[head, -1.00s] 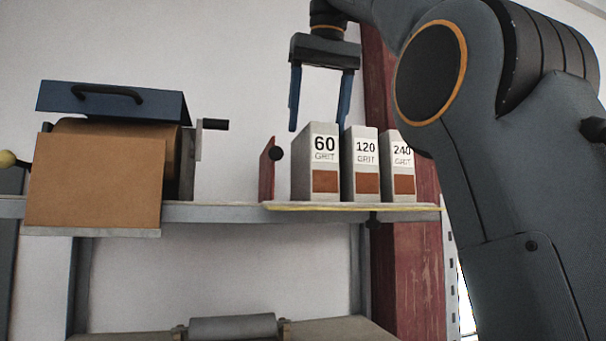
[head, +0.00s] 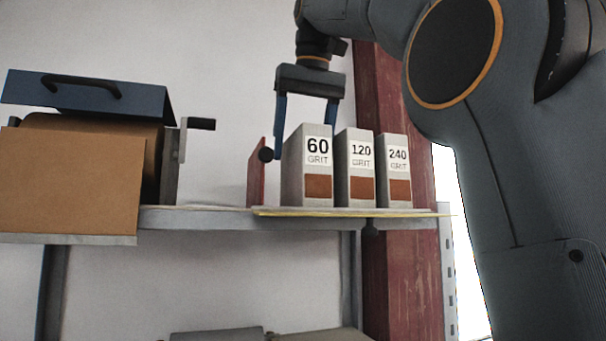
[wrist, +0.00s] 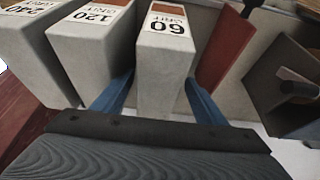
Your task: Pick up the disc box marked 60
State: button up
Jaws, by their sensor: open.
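The disc box marked 60 (head: 310,168) is a grey upright box with a white label and a brown patch, leftmost of three on the shelf. My gripper (head: 304,142) is open above it, its blue fingers reaching down on either side of the box's upper part. In the wrist view the 60 box (wrist: 163,75) lies between the two fingers, with my gripper (wrist: 160,100) not closed on it. One finger is in the gap beside the 120 box (wrist: 90,55). Contact between fingers and box cannot be made out.
The 120 box (head: 355,165) and 240 box (head: 394,170) stand to the right. A red end plate (head: 256,175) with a black knob is close on the left. Further left is a roll dispenser (head: 85,165) with a blue lid and crank. The shelf (head: 195,220) has a narrow front edge.

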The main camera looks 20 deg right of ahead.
jog(key=x, duration=0.4)
jog(key=shift+d, duration=0.15)
jog(key=shift+f, duration=0.2)
dwell(0.7)
jog(key=c, duration=1.4)
